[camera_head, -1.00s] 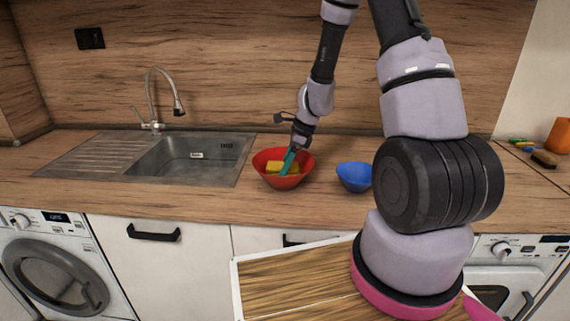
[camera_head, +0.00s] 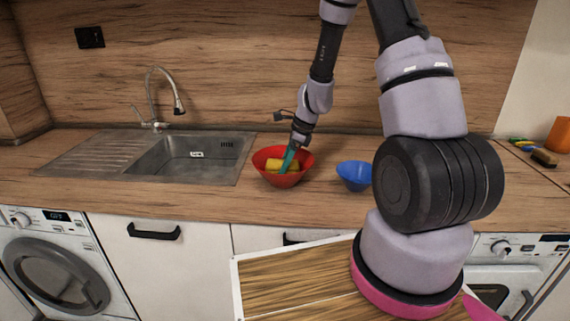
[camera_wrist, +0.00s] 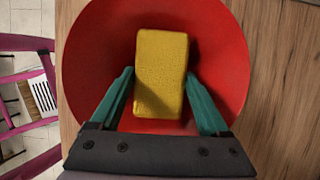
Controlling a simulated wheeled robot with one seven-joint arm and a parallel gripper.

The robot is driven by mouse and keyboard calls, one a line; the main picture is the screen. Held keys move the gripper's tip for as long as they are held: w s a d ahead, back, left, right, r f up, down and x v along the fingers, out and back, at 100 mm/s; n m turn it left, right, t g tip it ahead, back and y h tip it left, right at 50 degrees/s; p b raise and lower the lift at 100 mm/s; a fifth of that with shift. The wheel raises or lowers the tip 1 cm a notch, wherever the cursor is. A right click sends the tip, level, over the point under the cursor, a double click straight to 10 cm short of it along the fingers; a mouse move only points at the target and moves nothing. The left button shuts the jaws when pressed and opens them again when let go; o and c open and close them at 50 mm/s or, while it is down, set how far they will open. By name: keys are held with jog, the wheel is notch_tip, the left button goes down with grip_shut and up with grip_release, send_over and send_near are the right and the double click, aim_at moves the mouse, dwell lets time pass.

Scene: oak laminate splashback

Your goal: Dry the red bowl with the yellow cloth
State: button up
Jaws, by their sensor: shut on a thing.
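The red bowl (camera_head: 264,171) stands upright on the counter, right of the sink. It also fills much of the wrist view (camera_wrist: 92,60). The yellow cloth (camera_wrist: 161,60) looks like a thick block and is inside the bowl; it shows in the head view too (camera_head: 275,164). My gripper (camera_wrist: 160,78) reaches down into the bowl, its teal fingers on either side of the cloth, shut on it. In the head view my gripper (camera_head: 287,164) is at the bowl's middle. Whether the cloth presses on the bowl's inner surface is hard to tell.
A blue bowl (camera_head: 354,176) stands close to the right of the red one, partly behind my arm. The metal sink (camera_head: 190,158) with its tap (camera_head: 157,100) is to the left. An orange container (camera_head: 560,135) and a brush (camera_head: 543,158) lie far right. Counter between sink and bowl is clear.

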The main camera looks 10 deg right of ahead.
jog(key=shift+d, duration=0.1)
jog(key=shift+s+a+r, duration=0.1)
jog(key=shift+s+a, duration=0.1)
jog(key=shift+s, duration=0.3)
jog(key=shift+s+a, duration=0.15)
jog(key=shift+s, duration=0.3)
jog(key=shift+w, duration=0.15)
jog(key=shift+w+d, duration=0.3)
jog(key=shift+w, duration=0.55)
jog(key=shift+s+a+r, duration=0.1)
jog(key=shift+s+a, duration=0.05)
jog(key=shift+s, duration=0.35)
jog(key=shift+s+a+r, duration=0.1)
jog(key=shift+s+a, duration=0.05)
jog(key=shift+s, duration=0.3)
jog(key=shift+w+f, duration=0.1)
jog(key=shift+w+d, duration=0.3)
jog(key=shift+w, duration=0.55)
